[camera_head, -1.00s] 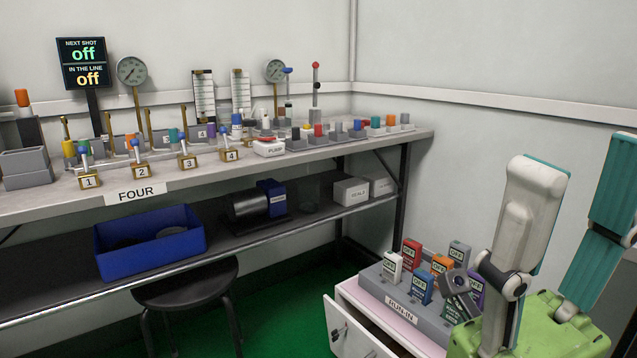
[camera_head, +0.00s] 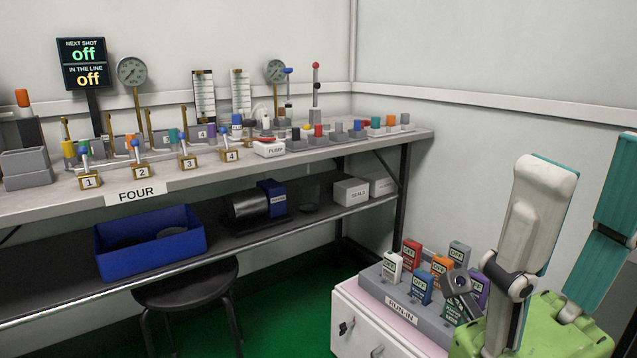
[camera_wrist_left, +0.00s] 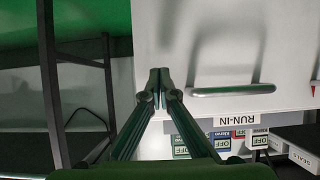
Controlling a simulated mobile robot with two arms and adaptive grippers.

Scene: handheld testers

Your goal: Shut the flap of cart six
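The white cart (camera_head: 345,299) stands at the lower right in the head view. Its white front flap (camera_head: 362,334) lies about flush with the cart, with no gap visible along its top edge. A small dark latch and a handle show on it. No number six is readable. In the left wrist view my left gripper (camera_wrist_left: 158,76) is shut with nothing between its fingertips. It is in front of the white flap (camera_wrist_left: 175,35), left of a bar handle (camera_wrist_left: 232,90); I cannot tell if it touches.
On the cart, a grey RUN-IN rack (camera_head: 395,296) holds several coloured testers. A bench (camera_head: 60,206) with instruments runs along the wall at the left, with a blue bin (camera_head: 125,265) on its shelf. A black stool (camera_head: 190,290) stands before it. Green floor shows between.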

